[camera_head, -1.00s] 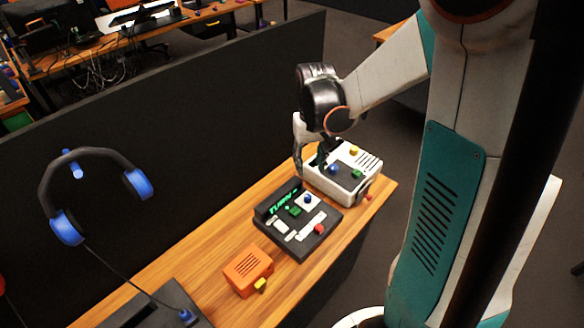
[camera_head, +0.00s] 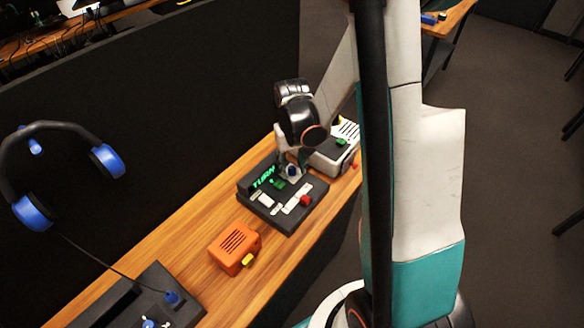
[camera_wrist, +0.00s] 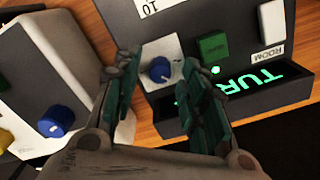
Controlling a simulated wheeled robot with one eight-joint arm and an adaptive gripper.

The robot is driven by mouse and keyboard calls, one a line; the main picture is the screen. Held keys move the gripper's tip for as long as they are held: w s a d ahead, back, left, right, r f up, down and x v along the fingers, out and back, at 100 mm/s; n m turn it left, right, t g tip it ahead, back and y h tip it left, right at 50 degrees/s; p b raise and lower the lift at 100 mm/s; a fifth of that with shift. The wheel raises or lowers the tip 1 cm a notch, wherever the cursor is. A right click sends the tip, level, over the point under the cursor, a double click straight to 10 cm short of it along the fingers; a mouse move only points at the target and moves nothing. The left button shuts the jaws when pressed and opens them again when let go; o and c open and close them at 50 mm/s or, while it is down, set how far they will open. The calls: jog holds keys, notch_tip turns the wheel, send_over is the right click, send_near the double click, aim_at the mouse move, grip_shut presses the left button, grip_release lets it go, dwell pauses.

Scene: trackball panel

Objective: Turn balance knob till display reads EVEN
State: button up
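The dark panel (camera_head: 268,213) stands on the wooden desk, and its lit green display (camera_head: 265,176) reads TURN, with any further text hidden. In the wrist view the display (camera_wrist: 258,85) shows part of that word upside down. A blue knob (camera_wrist: 160,70) with a white pointer line sits on a pale plate on the panel; the knob also shows in the head view (camera_head: 292,170). Whether it is the balance knob cannot be read. My gripper (camera_wrist: 163,64) is open, with one finger on each side of this knob; contact is not visible. In the head view my gripper (camera_head: 290,158) is over the panel's far corner.
A green button (camera_wrist: 212,46) and a white control labelled ROOM (camera_wrist: 272,22) are close to the fingers. A white box (camera_head: 335,155) with its own blue knob (camera_wrist: 57,120) stands beside the panel. An orange box (camera_head: 234,247) and headphones (camera_head: 62,165) are nearer.

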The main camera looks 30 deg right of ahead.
jog(key=shift+f, duration=0.25)
grip_shut()
jog(key=m+b, duration=0.1)
jog(key=m, duration=0.2)
jog(key=shift+m+b, duration=0.35)
jog(key=shift+m, duration=1.55)
